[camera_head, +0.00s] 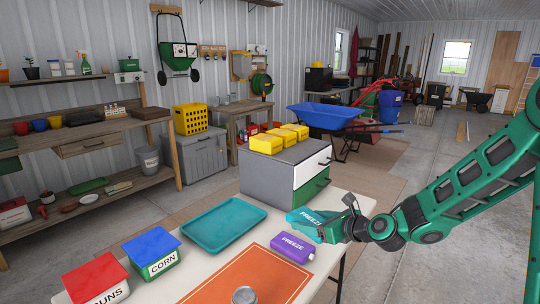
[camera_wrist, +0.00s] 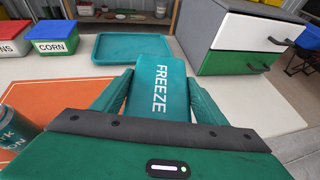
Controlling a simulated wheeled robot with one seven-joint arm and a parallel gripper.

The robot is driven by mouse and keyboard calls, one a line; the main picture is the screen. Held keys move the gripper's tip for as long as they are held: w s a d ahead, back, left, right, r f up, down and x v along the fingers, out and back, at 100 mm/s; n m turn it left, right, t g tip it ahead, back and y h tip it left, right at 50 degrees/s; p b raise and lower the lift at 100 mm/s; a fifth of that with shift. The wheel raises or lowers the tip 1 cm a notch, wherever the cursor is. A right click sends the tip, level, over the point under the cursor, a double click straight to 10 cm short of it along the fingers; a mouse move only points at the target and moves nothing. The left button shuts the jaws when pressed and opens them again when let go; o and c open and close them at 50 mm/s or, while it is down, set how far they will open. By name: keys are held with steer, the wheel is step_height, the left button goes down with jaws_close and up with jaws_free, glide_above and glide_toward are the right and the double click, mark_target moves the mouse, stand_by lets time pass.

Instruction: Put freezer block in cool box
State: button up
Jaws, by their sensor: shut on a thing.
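My gripper (camera_head: 326,230) is shut on a teal freezer block (camera_head: 303,218) marked FREEZE. It holds the block at the right side of the white table, in front of the drawer unit. In the wrist view the block (camera_wrist: 160,85) sits between the two green fingers of my gripper (camera_wrist: 158,95), its lettering facing up. I cannot tell which thing is the cool box; no container is clearly marked so.
A teal tray (camera_head: 224,249) lies empty mid-table. A grey unit (camera_head: 270,176) with white and green drawers, yellow things on top, stands at the back. A red-lidded box (camera_head: 96,276), a blue-lidded CORN box (camera_head: 150,247), an orange mat (camera_head: 215,296) and a can (camera_head: 244,296) are left.

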steer(key=d+f+m+t+h, duration=0.1)
steer(key=d+m+h, duration=0.3)
steer(key=d, duration=1.3)
steer(key=shift+w+t, duration=0.35)
steer(key=shift+t, duration=0.35)
steer(key=shift+s, duration=0.1)
